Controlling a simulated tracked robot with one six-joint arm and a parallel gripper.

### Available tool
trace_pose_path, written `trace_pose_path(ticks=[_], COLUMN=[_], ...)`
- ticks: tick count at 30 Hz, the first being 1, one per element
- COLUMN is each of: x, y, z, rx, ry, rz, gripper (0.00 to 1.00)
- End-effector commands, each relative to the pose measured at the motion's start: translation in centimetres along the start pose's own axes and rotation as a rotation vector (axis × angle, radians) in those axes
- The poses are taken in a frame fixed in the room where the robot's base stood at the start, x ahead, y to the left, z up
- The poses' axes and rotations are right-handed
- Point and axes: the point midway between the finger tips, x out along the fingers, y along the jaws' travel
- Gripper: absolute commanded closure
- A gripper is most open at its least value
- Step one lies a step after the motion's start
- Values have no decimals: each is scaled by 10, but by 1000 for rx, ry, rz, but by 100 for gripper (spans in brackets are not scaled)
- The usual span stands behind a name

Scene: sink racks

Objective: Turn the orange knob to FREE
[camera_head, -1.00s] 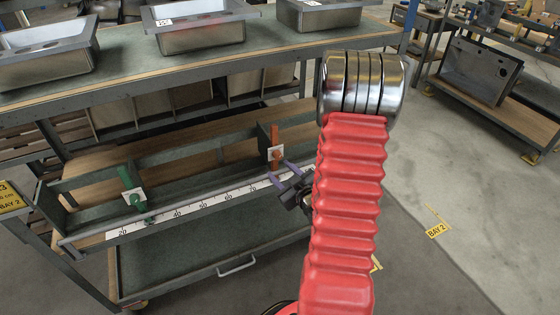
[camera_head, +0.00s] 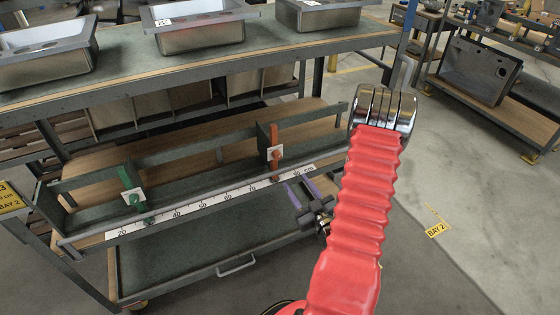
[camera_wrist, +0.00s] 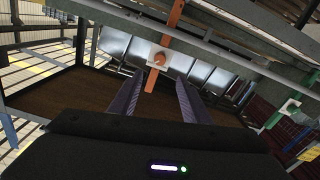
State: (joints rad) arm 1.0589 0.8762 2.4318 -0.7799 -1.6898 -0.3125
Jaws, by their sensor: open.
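The orange knob (camera_head: 274,153) sits on a white plate on the rack's lower rail, right of its middle. In the wrist view the orange knob (camera_wrist: 159,59) is ahead, with an orange bar running above and below its plate in a nearly upright line. Any FREE marking is too small to read. My gripper (camera_head: 299,184) is to the lower right of the knob in the head view, apart from it. In the wrist view my gripper's (camera_wrist: 160,80) two purple fingers are spread, with the bar's lower end seen between them and nothing held.
A green knob (camera_head: 132,190) on a white plate is further left on the same rack. A white scale strip (camera_head: 205,203) runs along the front rail. Steel sinks (camera_head: 200,27) stand on the upper shelf.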

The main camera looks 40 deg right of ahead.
Motion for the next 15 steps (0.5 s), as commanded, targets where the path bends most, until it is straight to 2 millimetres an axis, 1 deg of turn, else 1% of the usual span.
trace_pose_path(ticks=[5, 8, 15], x=[14, 26, 63], y=[-1, -1, -1], z=[0, -1, -1], rx=[-3, -2, -3], ry=[2, 3, 2], rz=[-3, -3, -3], gripper=[57, 57, 57])
